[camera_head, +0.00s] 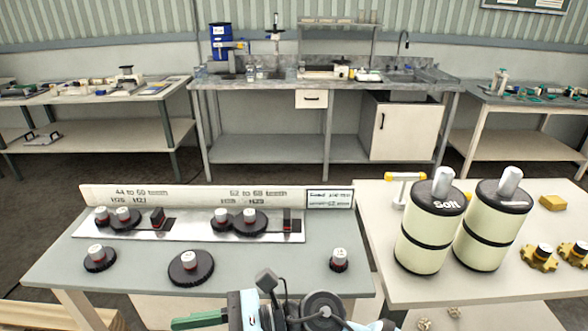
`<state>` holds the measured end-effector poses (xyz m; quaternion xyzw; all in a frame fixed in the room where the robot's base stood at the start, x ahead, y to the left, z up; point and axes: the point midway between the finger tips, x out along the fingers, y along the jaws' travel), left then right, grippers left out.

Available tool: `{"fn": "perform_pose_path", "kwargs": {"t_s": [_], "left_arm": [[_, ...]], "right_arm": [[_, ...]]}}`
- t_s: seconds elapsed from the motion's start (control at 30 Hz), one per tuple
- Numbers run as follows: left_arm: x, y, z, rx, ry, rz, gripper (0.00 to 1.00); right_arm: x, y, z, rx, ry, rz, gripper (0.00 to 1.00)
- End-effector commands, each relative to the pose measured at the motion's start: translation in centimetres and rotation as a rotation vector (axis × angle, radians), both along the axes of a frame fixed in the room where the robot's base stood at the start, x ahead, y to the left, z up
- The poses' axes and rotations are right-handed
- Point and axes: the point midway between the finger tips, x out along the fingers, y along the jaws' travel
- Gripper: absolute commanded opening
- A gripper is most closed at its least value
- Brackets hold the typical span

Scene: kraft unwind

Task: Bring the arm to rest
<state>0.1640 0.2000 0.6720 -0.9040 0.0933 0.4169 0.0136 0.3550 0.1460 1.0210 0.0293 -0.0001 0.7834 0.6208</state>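No gripper fingertips are clearly in view. At the bottom middle, light-blue and grey parts with a dark round joint, a small black block and a cable rise over the front edge of the grey-topped table (140,268). They look like part of my own arm, but which arm I cannot tell. Nothing is seen held.
On the table, a metal strip (190,231) holds several dark knobbed discs; loose ones include a disc (191,267) and a small knob (339,260). Two cream rollers (430,228) (490,232) stand upright on the right table (400,290). A workbench (270,85) lines the back.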

Motion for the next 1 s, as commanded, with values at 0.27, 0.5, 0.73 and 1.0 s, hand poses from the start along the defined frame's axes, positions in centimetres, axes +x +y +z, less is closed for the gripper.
{"fn": "perform_pose_path", "kwargs": {"t_s": [0.27, 0.5, 0.73, 1.0], "left_arm": [[0.7, 0.1, 1.0, 0.002, -0.021, -0.002, 0.38], [1.3, 0.2, 1.7, 0.003, -0.037, -0.002, 0.38], [1.8, 0.2, 2.3, 0.004, -0.053, -0.002, 0.38], [2.4, 0.3, 3.0, 0.004, -0.069, -0.002, 0.38]], "right_arm": [[3.4, -5.7, -0.3, 0.353, 0.857, -0.268, 0.38], [5.3, -14.1, -7.2, 0.672, 1.582, -0.474, 0.38], [1.8, -23.0, -17.5, 1.038, 2.223, -0.661, 0.38], [-8.7, -31.3, -27.8, -1.403, -2.532, 0.778, 0.38]]}}
